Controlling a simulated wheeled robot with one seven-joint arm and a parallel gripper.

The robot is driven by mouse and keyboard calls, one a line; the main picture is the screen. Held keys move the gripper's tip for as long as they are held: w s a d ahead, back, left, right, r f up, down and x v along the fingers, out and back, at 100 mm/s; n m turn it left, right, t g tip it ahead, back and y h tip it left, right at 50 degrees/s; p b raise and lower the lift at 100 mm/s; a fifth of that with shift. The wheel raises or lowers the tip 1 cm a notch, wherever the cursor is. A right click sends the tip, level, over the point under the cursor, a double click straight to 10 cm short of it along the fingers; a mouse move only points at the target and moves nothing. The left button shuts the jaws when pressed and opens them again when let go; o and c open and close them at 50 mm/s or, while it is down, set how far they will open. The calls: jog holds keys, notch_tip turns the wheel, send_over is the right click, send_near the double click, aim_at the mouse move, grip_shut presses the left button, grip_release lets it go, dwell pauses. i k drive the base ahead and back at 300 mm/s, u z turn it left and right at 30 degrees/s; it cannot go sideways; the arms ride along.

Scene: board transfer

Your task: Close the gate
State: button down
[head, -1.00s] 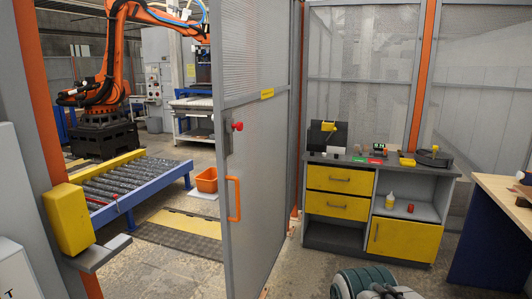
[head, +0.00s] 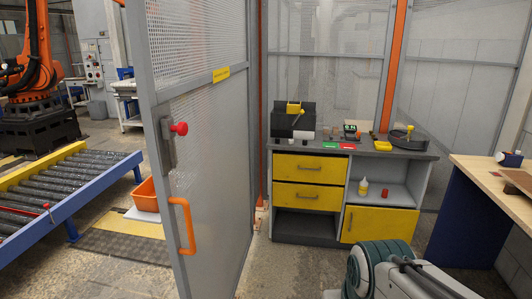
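The gate (head: 215,165) is a grey mesh panel standing ajar in the middle left of the head view. It has an orange handle (head: 181,226), a latch plate with a red knob (head: 179,129) and a yellow label. Floor and the conveyor show in the opening to its left. My gripper is not in view. Part of my own arm shows at the bottom right, to the right of the gate and apart from it.
A workbench with yellow drawers (head: 310,168) stands behind, right of the gate. A wooden-topped table (head: 485,175) is at the right. A roller conveyor (head: 70,185), an orange bin (head: 146,194) and an orange robot arm (head: 38,50) are beyond the opening.

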aim_at(150, 98)
jog(key=z, duration=0.3)
jog(key=i, duration=3.15)
jog(key=u, duration=0.55)
jog(key=i, duration=0.75)
jog(key=u, duration=0.15)
